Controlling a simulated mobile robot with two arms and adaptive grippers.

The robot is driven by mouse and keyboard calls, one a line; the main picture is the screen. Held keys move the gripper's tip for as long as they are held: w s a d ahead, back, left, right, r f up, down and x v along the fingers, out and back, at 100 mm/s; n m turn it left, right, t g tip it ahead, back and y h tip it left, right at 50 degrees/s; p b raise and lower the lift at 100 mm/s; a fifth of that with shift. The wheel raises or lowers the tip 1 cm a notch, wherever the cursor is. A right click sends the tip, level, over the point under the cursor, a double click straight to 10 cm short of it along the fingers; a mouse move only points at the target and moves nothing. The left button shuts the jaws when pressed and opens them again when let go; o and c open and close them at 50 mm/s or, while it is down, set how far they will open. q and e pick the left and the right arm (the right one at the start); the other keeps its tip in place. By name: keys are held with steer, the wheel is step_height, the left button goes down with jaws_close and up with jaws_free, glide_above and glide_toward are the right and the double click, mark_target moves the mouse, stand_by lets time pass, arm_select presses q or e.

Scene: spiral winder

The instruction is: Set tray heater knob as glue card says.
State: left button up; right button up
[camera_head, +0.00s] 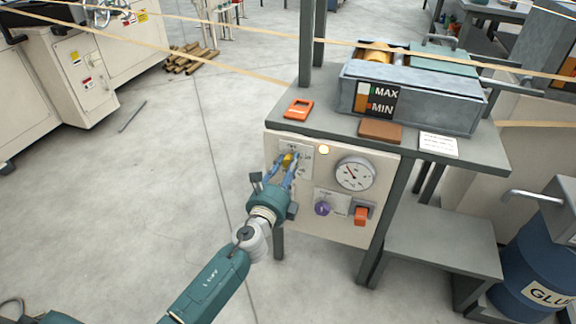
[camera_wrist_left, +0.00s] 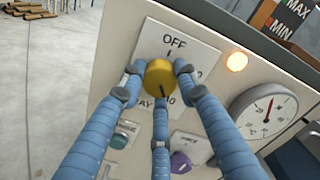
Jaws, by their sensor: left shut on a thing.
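The yellow knob (camera_head: 288,160) sits on a white dial plate at the upper left of the control panel. In the left wrist view the knob (camera_wrist_left: 160,78) has its dark pointer line toward the bottom; "OFF" is printed above it, and fingers hide part of the other marks. My left gripper (camera_head: 284,172) is shut on the knob, with its blue fingers (camera_wrist_left: 158,90) around it. The glue card may be the white printed card (camera_head: 438,144) on the bench top at right; its text is too small to read. My right gripper is not in view.
A lit lamp (camera_head: 323,149), a round gauge (camera_head: 355,174), a purple knob (camera_head: 322,208) and an orange switch (camera_head: 361,214) are on the same panel. The grey tray (camera_head: 430,112) stands above. An orange tool (camera_head: 298,109) and brown block (camera_head: 380,131) lie on the bench.

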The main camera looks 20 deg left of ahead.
arm_select(q)
steer(key=shift+s+d+f, duration=0.1)
steer(key=shift+d+f, duration=0.15)
steer(key=shift+d, duration=0.15)
steer(key=o, duration=1.2)
steer(key=shift+c, duration=0.2)
steer(key=s, duration=1.2)
steer(key=shift+a, duration=0.2)
